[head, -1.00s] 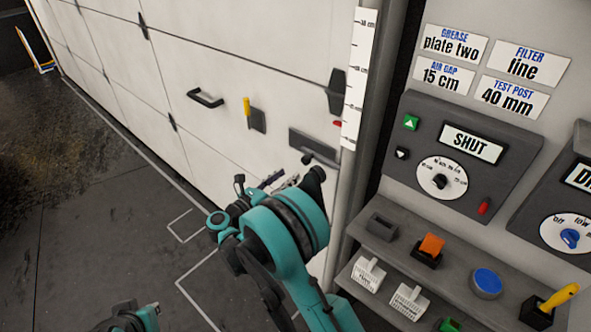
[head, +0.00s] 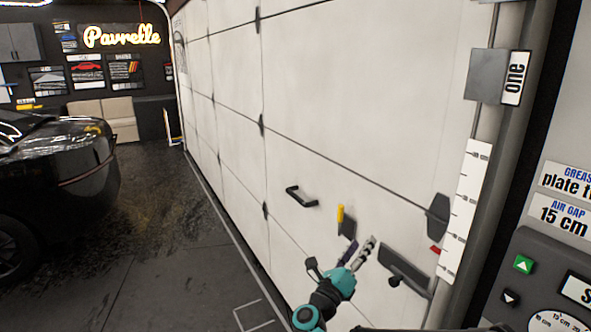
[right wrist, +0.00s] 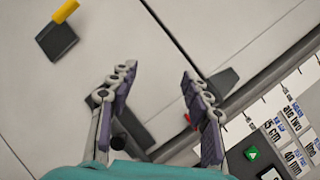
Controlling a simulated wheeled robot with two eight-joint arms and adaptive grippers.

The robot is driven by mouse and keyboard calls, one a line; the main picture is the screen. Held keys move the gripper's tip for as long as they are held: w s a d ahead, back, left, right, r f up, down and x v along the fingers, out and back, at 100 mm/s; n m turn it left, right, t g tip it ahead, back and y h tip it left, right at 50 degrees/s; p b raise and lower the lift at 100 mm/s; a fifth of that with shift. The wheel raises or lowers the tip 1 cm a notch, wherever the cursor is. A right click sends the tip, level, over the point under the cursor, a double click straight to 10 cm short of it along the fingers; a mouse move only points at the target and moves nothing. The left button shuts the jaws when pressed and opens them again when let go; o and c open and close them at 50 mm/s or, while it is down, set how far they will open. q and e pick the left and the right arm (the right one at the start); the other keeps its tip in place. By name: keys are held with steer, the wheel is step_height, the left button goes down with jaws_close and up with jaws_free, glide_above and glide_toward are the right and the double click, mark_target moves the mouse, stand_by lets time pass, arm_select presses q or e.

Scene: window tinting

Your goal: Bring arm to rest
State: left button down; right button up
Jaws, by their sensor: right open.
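My right gripper (head: 357,256) is in front of the white garage door (head: 330,95), low and right of centre in the head view. In the right wrist view its two fingers (right wrist: 158,88) are spread wide apart with nothing between them. The door's panel shows behind the fingers. My right arm comes up from the bottom edge of the head view. My left gripper is not in the head view.
A black handle (head: 300,196), a yellow-handled latch (head: 341,213) and a dark bar fitting (head: 405,268) are on the door near my right gripper. A scale strip (head: 466,212) and a control panel (head: 548,280) stand at right. A black car (head: 60,180) is at left; the floor between is clear.

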steer(key=s+a+r+n+t+y, duration=0.1)
steer(key=a+r+n+t+y, duration=0.3)
steer(key=r+n+y, duration=0.5)
steer(key=s+a+f+n+g+y, duration=0.3)
steer(key=s+a+f+n+y, duration=0.25)
steer(key=n, duration=0.95)
steer(key=s+d+f+n+g, duration=0.3)
steer(key=s+f, duration=0.3)
steer(key=s, duration=0.2)
steer(key=s+d+f+n+g+h, duration=0.1)
steer(key=s+d+f+n+g, duration=0.2)
steer(key=s+f, duration=0.3)
steer(key=s+d+f+n+g, duration=0.2)
steer(key=s+f+n+g, duration=0.2)
steer(key=s, duration=0.7)
step_height(320, 180, down, 2)
steer(key=shift+s+d+f+n+h, duration=0.15)
steer(key=shift+d+f+n+h, duration=0.1)
steer(key=shift+d+n+h, duration=0.25)
